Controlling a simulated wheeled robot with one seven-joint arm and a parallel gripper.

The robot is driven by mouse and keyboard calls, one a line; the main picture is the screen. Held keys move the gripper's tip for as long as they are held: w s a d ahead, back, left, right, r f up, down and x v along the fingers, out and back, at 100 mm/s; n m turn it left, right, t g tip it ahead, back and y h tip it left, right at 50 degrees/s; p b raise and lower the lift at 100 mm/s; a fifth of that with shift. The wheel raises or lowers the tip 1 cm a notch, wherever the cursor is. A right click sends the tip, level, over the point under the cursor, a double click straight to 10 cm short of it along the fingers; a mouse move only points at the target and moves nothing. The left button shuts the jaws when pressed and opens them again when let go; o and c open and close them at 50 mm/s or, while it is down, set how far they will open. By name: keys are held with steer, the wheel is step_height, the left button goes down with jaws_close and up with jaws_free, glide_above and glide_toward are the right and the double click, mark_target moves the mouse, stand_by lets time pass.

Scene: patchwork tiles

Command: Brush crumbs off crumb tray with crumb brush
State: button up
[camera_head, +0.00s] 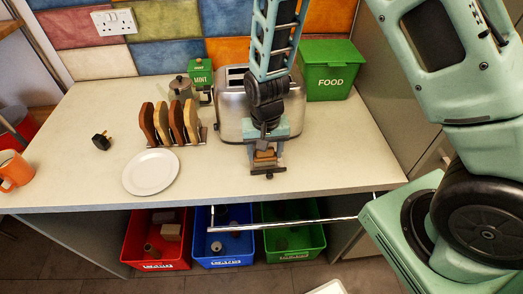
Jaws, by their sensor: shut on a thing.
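My gripper (265,160) is in front of the silver toaster (231,122), pointing down over the worktop. It is shut on a small brown, wood-coloured piece (264,154), which looks like the crumb brush. A dark strip shows just below it, at or close to the worktop; whether this is bristles or fingertips I cannot tell. I cannot make out the crumb tray or any crumbs. My arm and gripper hide part of the toaster's front and the worktop there.
A toast rack with slices (161,122) and a white plate (151,172) stand left of the toaster. A green FOOD bin (329,73) stands behind right. A plug (101,141) and an orange mug (15,172) are at left. Red, blue and green crates sit below the worktop (330,160).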

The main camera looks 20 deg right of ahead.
steer(key=shift+s+d, duration=0.2)
steer(key=shift+d, duration=0.45)
steer(key=shift+s+d, duration=0.2)
steer(key=shift+d, duration=0.45)
step_height(320, 180, up, 6)
steer(key=p, duration=0.5)
steer(key=shift+r, duration=0.1)
